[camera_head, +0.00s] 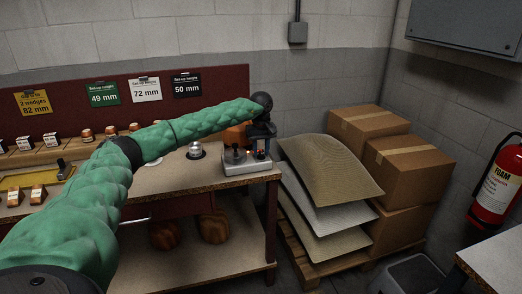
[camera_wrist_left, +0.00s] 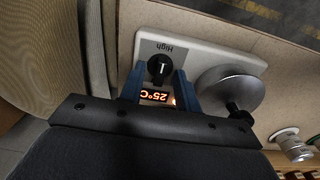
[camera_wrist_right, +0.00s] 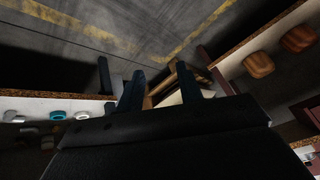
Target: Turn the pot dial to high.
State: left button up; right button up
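The pot dial is a round black knob (camera_wrist_left: 160,68) with a white line, on a pale control base (camera_wrist_left: 205,52). An upside-down "High" label sits above it in the left wrist view. A lit display (camera_wrist_left: 155,96) reads 25°C, also upside down. My left gripper (camera_wrist_left: 160,72) is open, its blue fingers on either side of the knob with narrow gaps. In the head view the base (camera_head: 240,167) stands at the bench's right end, with my left gripper (camera_head: 262,130) over it. My right gripper (camera_wrist_right: 158,72) is open and empty, in the right wrist view only.
A silver round pot part (camera_wrist_left: 230,90) with a black knob stands beside the dial. Cardboard boxes (camera_head: 400,165) and stacked sheets (camera_head: 328,170) lie right of the bench. A fire extinguisher (camera_head: 497,187) hangs at far right. Several small items line the bench's back.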

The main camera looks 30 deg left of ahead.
aim_at(261, 152)
pick_arm(q)
jog(key=shift+r, duration=0.1)
